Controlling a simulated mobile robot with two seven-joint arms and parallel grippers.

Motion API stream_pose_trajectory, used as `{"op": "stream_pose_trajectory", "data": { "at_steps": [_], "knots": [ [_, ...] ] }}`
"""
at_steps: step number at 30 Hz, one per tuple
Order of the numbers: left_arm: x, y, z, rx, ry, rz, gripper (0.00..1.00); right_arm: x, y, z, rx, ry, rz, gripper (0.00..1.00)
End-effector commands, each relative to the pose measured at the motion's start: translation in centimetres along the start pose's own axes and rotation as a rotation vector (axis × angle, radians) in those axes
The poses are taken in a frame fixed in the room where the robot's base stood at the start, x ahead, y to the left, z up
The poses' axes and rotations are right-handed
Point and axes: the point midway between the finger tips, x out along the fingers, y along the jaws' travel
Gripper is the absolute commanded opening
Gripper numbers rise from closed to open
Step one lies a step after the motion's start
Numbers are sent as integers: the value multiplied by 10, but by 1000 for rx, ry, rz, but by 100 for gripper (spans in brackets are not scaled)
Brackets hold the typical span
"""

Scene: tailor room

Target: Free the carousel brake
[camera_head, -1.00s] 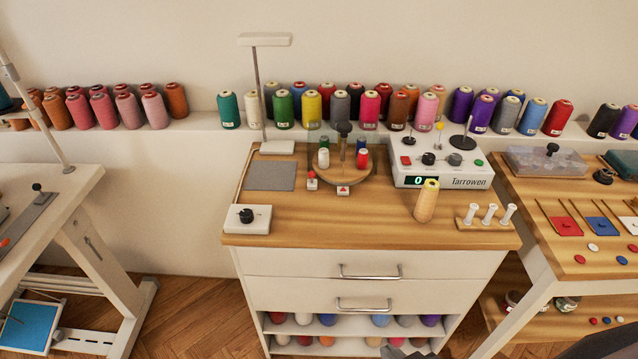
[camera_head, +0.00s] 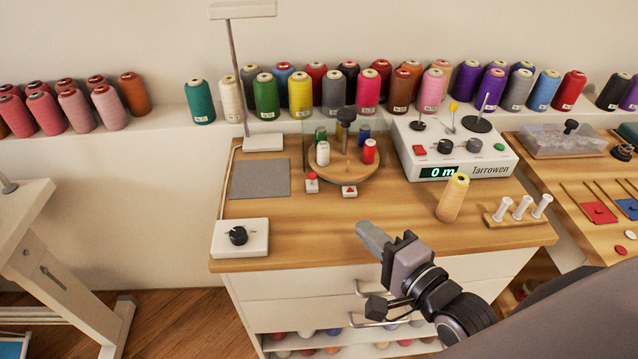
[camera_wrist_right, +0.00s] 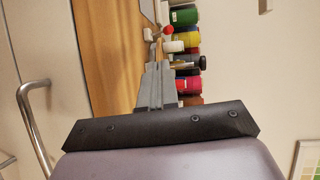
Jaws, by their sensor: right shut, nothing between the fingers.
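The carousel (camera_head: 340,172) is a round wooden turntable on the cabinet top, with small spools standing on it and a black-knobbed post (camera_head: 346,118) at its middle. In front of it are two small white blocks. The left block (camera_head: 312,186) carries a red button; the right block (camera_head: 349,191) has a red triangle. I cannot tell which of them is the brake. My right gripper (camera_head: 372,238) is shut and empty above the cabinet's front edge, short of the carousel. Its closed fingers also show in the right wrist view (camera_wrist_right: 155,85). My left gripper is not in view.
A cream thread cone (camera_head: 453,198) and a rack of white bobbins (camera_head: 518,210) stand right of the gripper. The Tarrowen box (camera_head: 455,150) is behind them. A dial box (camera_head: 240,238) and grey pad (camera_head: 260,179) lie left. Bare wood lies before the carousel.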

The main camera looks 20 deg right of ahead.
Motion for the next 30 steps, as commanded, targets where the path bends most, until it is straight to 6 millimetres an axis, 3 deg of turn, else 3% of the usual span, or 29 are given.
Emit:
{"op": "stream_pose_trajectory", "data": {
  "at_steps": [8,13,30],
  "knots": [
    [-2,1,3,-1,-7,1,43,1,0,0,-3,0,0,0],
    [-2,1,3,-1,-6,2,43,12,0,0,-5,1,-1,0],
    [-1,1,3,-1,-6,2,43,94,0,0,-5,0,-1,0]
  ]
}}
